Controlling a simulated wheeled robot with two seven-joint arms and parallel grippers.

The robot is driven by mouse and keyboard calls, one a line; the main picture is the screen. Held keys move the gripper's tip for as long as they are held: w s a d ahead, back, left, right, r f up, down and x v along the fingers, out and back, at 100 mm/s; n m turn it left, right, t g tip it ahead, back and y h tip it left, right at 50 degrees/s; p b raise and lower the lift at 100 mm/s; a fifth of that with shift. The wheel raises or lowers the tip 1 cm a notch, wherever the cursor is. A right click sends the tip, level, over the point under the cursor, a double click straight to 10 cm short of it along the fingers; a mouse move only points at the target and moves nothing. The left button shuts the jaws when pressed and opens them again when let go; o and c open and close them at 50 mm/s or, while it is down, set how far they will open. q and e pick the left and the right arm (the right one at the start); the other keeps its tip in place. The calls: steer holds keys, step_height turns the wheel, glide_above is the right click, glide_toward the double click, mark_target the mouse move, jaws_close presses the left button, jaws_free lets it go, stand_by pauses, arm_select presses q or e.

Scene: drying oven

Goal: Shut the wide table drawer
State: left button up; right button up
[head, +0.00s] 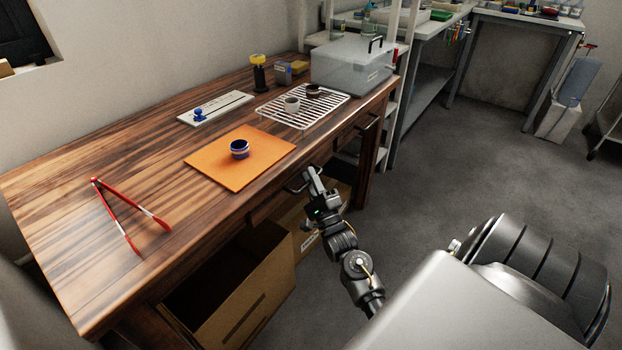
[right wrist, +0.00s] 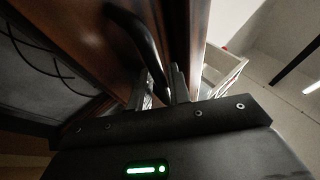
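The wooden table (head: 150,185) has a wide drawer (head: 268,206) under its front edge, with a dark curved handle (head: 294,188). The drawer front shows just below the tabletop edge; how far it stands out is hard to tell. My right gripper (head: 312,178) is at this handle. In the right wrist view, the black handle (right wrist: 136,32) runs down between the two fingers of my right gripper (right wrist: 164,90), which look closed around it. The drawer's inside is not visible. My left gripper is not in view.
Open cardboard boxes (head: 240,295) stand under the table. On top are red tongs (head: 125,212), an orange mat (head: 225,172) with a dark blue-rimmed cup (head: 239,150), a wire rack (head: 322,108) and a grey box (head: 352,66). The floor to the right (head: 450,160) is clear.

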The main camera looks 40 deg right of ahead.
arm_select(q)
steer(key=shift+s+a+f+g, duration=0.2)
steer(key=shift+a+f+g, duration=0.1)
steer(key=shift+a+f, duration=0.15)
arm_select(e)
steer(key=v, duration=1)
steer(key=shift+s+f, duration=0.25)
steer(key=shift+s, duration=0.05)
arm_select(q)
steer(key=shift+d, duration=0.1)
arm_select(e)
steer(key=shift+a, duration=0.1)
